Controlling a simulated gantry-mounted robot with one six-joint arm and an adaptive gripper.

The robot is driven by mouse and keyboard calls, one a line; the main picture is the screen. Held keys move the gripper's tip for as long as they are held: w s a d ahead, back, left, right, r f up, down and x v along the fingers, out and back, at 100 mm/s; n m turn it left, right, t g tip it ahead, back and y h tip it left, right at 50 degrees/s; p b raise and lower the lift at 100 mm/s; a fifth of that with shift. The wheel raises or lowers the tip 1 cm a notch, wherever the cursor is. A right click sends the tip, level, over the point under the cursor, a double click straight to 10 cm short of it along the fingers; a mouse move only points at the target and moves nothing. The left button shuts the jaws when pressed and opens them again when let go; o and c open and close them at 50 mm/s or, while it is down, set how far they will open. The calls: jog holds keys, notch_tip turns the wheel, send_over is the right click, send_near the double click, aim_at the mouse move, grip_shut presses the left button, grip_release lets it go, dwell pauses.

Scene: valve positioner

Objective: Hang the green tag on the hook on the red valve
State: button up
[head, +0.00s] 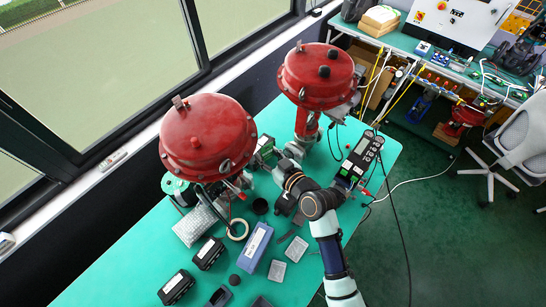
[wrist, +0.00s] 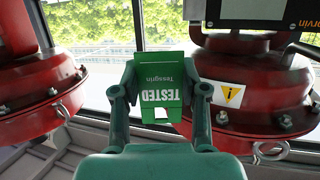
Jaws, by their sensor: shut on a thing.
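My gripper (wrist: 162,92) is shut on the green tag (wrist: 158,82), which reads "TESTED" and has a white-looking cutout near its lower edge. In the head view my gripper (head: 268,158) is between two red valves, with the green tag (head: 265,145) at its tip. The nearer red valve (head: 208,135) is on the left and the other red valve (head: 318,75) is behind to the right. In the wrist view, red housings stand on both sides of the tag, apart from it. I cannot tell which is the hook.
The green table (head: 120,265) holds black boxes (head: 207,252), a tape roll (head: 238,229), a blue-grey case (head: 255,246) and a handheld meter (head: 358,158). Cables run off its right side. Windows (head: 90,70) line the left. A workbench (head: 460,60) and chair (head: 525,140) stand at right.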

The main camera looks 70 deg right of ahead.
jog(key=shift+w+d, duration=0.25)
jog(key=shift+w, duration=0.35)
jog(key=shift+w+d+f+b, duration=0.2)
jog(key=shift+w+f+b, duration=0.2)
jog(key=shift+f+b, duration=0.2)
jog(key=shift+f, duration=0.1)
jog(key=shift+w, duration=0.15)
jog(key=shift+c, duration=0.5)
jog(key=o, duration=1.2)
jog(key=shift+r, duration=0.2)
jog(key=shift+o, duration=0.2)
